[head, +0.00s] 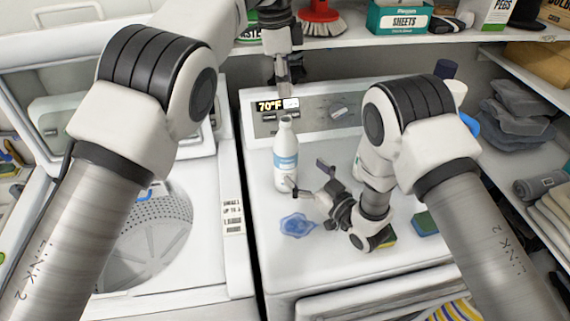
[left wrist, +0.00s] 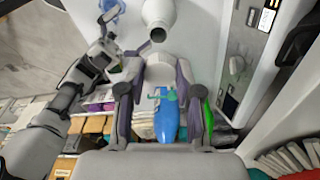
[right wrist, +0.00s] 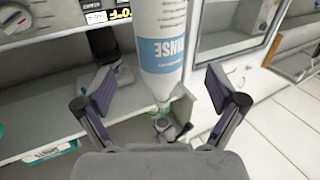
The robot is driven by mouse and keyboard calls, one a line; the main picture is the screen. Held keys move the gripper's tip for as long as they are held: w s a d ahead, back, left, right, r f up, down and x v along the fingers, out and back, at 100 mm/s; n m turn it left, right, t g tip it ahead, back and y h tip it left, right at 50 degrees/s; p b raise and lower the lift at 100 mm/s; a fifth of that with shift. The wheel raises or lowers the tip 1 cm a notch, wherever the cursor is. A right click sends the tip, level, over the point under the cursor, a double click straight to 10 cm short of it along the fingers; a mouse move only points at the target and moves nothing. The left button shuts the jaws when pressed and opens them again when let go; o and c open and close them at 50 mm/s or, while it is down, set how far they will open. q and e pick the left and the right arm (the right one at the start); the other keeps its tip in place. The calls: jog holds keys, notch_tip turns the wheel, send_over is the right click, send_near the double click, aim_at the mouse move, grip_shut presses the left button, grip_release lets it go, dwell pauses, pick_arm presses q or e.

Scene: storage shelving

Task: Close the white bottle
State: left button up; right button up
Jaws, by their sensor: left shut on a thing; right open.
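The white bottle (head: 286,160) with a blue label stands upright on the white machine's top. Its dark open mouth (left wrist: 158,35) shows in the left wrist view. My left gripper (head: 283,75) is above the bottle in the head view. In the left wrist view it is shut on a small white cap (left wrist: 159,70), apart from the bottle's mouth. The head view does not show the cap clearly. My right gripper (head: 308,176) is open low beside the bottle. In the right wrist view the bottle (right wrist: 163,40) stands between and beyond its spread fingers (right wrist: 160,92).
A blue puddle (head: 298,225) lies in front of the bottle. A sponge (head: 388,239) and a green item (head: 425,223) lie to the right. The control panel (head: 315,112) rises behind. An open washer (head: 150,235) is at left; shelves (head: 335,42) hold boxes and a red brush (head: 319,12).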

aim_at(285, 154)
pick_arm(q)
jog(key=shift+s, duration=0.1)
pick_arm(e)
jog(key=x, duration=0.8)
jog(key=shift+w, duration=0.1)
pick_arm(q)
jog(key=shift+r, duration=0.1)
jog(key=shift+s+d, duration=0.1)
pick_arm(e)
jog(key=shift+c, duration=1.3)
jog(key=c, duration=1.5)
pick_arm(q)
jog(key=shift+f, duration=2.5)
